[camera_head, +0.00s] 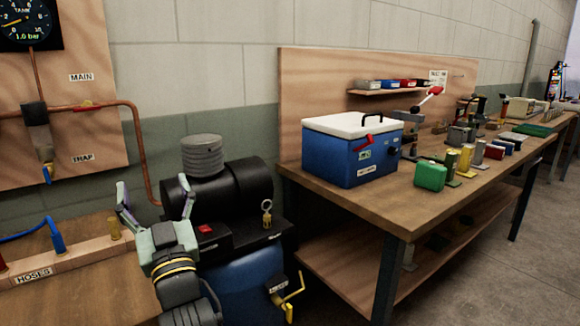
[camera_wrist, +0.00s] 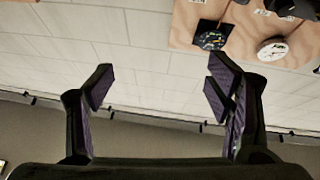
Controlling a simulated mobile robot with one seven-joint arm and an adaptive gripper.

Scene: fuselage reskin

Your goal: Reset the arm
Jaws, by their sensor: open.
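My gripper (camera_head: 157,203) is at the lower left of the head view, raised with its two fingers spread apart and pointing up. It is in front of the black compressor and beside the hose bench. In the wrist view my gripper (camera_wrist: 160,92) shows both fingers wide apart with nothing between them. Behind them are the pale block wall and a wooden panel (camera_wrist: 185,25) with a dark gauge (camera_wrist: 211,38) and a white gauge (camera_wrist: 272,50). The wrist view appears upside down or strongly tilted.
A black compressor (camera_head: 245,180) on a blue tank (camera_head: 240,285) stands close behind my arm. The hose bench (camera_head: 90,285) is at left. A workbench (camera_head: 385,220) at right carries a blue cooler (camera_head: 345,155), a green box (camera_head: 430,175) and several small parts. Grey floor is open at right.

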